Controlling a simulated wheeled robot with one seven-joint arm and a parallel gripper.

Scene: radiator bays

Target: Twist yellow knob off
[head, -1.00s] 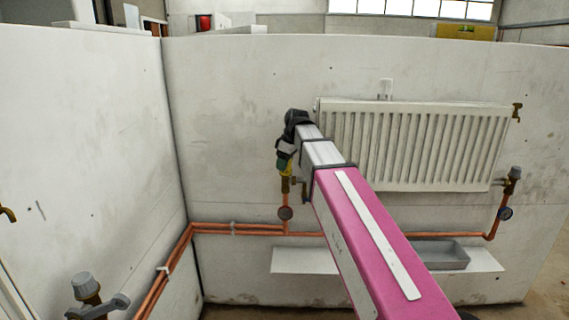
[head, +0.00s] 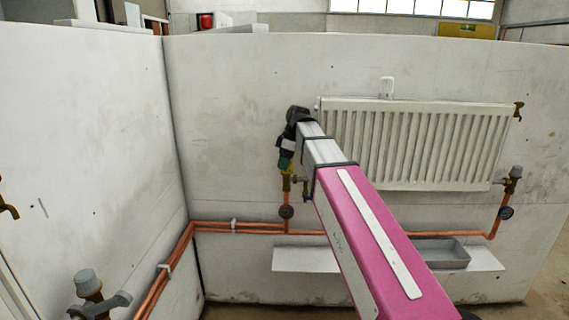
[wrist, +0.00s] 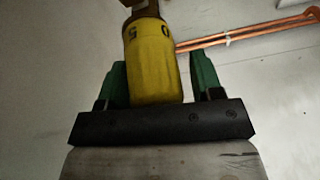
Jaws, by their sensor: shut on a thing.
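The yellow knob (wrist: 151,62) has dark marks on its upper rim and sits between the green fingers of my gripper (wrist: 158,82) in the wrist view. The left finger lies against the knob; a narrow gap shows beside the right finger. A brass valve body shows beyond the knob at the top. In the head view my gripper (head: 286,163) is at the valve on the upright copper pipe left of the radiator, and its fingers and wrist hide most of the knob.
The white radiator (head: 415,145) hangs on the wall, with another valve (head: 514,178) at its right. Copper pipes (head: 250,228) run low along the walls. A grey tray (head: 440,252) rests on a white sheet (head: 300,260) below. A grey-capped valve (head: 88,283) stands front left.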

